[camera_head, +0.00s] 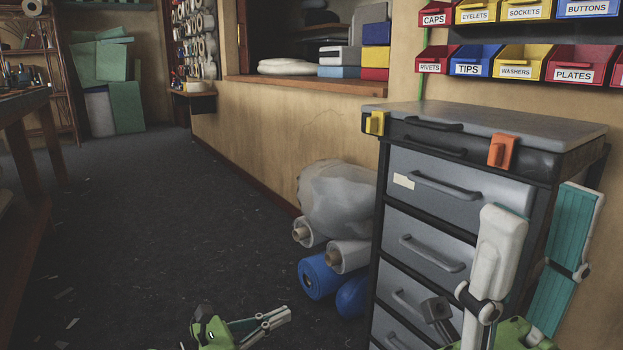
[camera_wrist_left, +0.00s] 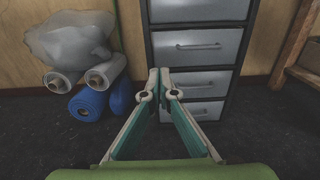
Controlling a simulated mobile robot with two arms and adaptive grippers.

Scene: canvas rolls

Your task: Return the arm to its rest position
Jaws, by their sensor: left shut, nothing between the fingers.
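My left gripper (camera_head: 284,315) is low in the head view, above the dark floor, with its white fingers together and empty. In the left wrist view its two teal-lined fingers (camera_wrist_left: 159,72) meet at the tips, with nothing between them, pointing toward the drawer cabinet (camera_wrist_left: 195,50). My right gripper (camera_head: 545,205) is at the lower right of the head view, in front of and beside the cabinet. Its two fingers stand wide apart, pointing up, and I see nothing held between them.
The grey drawer cabinet (camera_head: 455,207) stands at the right. Beside it lie blue rolls (camera_head: 318,276), white rolls (camera_head: 347,256) and a plastic-wrapped bundle (camera_head: 335,200). A workbench (camera_head: 25,105) is at the far left. The floor (camera_head: 140,235) between is mostly clear.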

